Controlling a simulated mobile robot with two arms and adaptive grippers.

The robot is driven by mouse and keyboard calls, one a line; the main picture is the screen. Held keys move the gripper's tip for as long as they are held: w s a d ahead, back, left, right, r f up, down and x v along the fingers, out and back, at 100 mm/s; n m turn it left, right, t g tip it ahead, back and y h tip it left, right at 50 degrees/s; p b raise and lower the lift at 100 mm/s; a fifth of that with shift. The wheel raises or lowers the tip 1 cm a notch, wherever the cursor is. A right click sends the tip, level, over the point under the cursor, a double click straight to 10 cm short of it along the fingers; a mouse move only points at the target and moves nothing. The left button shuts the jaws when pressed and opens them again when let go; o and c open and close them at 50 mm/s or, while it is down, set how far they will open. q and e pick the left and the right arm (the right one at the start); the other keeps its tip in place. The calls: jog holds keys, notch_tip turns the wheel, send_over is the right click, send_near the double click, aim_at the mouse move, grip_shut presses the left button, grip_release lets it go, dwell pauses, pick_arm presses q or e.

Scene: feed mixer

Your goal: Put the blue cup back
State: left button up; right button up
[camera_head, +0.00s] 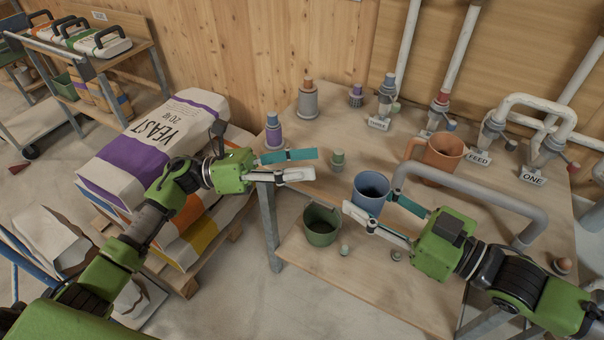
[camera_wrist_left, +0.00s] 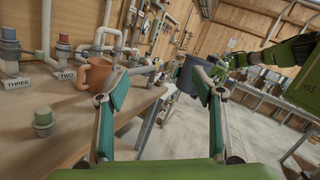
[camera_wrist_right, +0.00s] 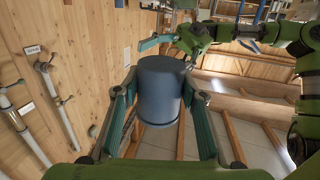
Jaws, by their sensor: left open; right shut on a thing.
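The blue cup (camera_head: 371,190) is held upright, its open top facing up, near the table's front side in the head view. My right gripper (camera_head: 368,203) is shut on it, one finger on each side. In the right wrist view the cup (camera_wrist_right: 160,88) sits between the fingers. In the left wrist view the cup (camera_wrist_left: 188,76) appears raised beyond the table edge. My left gripper (camera_head: 313,164) is open and empty, to the left of the cup, near the table's left edge.
An orange mug (camera_head: 444,150) stands behind the blue cup, by a grey pipe (camera_head: 480,185). A small green-topped stopper (camera_head: 337,158) is near my left gripper. A green bucket (camera_head: 321,232) is lower down. Yeast sacks (camera_head: 150,140) lie left.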

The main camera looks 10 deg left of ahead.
aim_at(371, 191)
pick_arm(q)
jog(key=s+d+r+m+g+y, duration=0.2)
jog(key=s+m+g, duration=0.3)
jog(key=s+m, duration=0.15)
jog(key=shift+m, duration=0.25)
jog(key=d, duration=1.1)
jog(key=shift+w+d+r, duration=0.1)
jog(key=shift+w, duration=0.25)
jog(key=c, duration=1.2)
jog(key=shift+c, duration=0.5)
pick_arm(e)
jog(key=o, duration=1.2)
jog(key=shift+o, duration=0.2)
